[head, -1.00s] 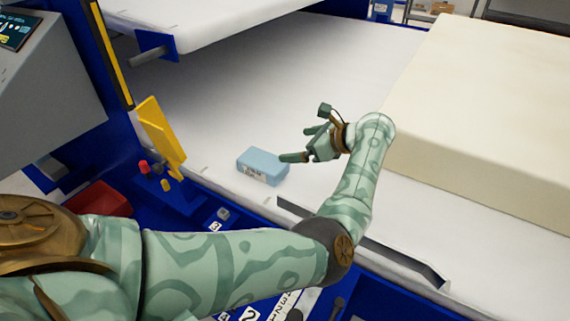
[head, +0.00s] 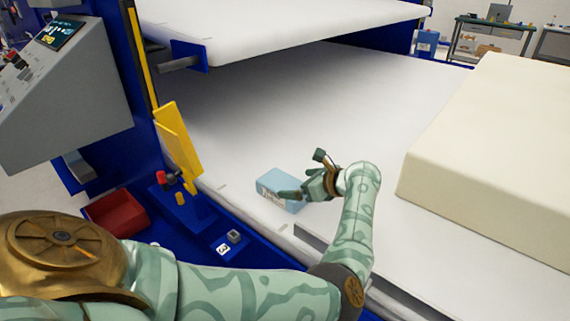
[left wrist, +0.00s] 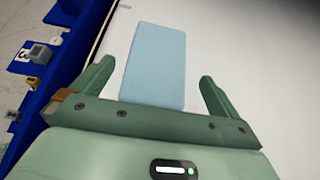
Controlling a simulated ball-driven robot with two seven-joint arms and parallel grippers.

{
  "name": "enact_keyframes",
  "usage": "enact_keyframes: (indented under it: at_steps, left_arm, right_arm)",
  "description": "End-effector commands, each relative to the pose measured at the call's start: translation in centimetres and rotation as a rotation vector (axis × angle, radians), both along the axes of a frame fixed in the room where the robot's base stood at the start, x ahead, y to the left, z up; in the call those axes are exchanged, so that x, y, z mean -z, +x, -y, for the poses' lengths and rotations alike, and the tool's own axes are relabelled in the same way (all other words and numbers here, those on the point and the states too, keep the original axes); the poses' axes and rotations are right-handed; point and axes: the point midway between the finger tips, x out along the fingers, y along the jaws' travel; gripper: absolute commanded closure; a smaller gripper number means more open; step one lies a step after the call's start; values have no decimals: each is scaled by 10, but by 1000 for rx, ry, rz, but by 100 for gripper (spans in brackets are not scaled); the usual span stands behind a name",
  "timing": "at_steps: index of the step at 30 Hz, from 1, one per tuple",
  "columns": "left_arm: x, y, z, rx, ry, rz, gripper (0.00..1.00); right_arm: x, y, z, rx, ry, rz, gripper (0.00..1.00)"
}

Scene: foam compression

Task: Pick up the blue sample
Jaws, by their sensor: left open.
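The blue sample (head: 272,184) is a small light-blue block with a printed label on its side. It lies on the white bed near the bed's front edge. My left gripper (head: 300,188) is open and overlaps the sample's right part in the head view. In the left wrist view the sample (left wrist: 156,58) lies ahead, with its near end between the two spread fingers (left wrist: 155,85). Neither finger visibly touches it there. My right gripper is not in view.
A large cream foam block (head: 500,150) sits on the bed at right. A white upper plate (head: 270,22) overhangs the bed at the back. A yellow bracket (head: 178,140) and red tray (head: 115,214) are at left. The bed behind the sample is clear.

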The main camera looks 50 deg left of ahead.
Motion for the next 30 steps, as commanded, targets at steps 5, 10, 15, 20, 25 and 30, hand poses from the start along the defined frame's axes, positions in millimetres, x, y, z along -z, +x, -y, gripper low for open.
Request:
enact_keyframes:
  at_steps: [5,10,15,20,25,30]
  left_arm:
    - [15,-4,-23,-4,1,-2,0]
    - [25,-6,-42,-3,0,-1,0]
    - [25,-6,-45,0,-1,0,0]
    - [25,-6,-44,-1,0,0,19]
    - [24,-6,-44,-1,0,0,40]
    - [25,-6,-44,-1,0,0,40]
  right_arm:
    - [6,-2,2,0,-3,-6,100]
    - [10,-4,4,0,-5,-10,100]
    - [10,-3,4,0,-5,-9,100]
    - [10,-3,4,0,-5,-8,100]
    - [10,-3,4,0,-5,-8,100]
    - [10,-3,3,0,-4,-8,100]
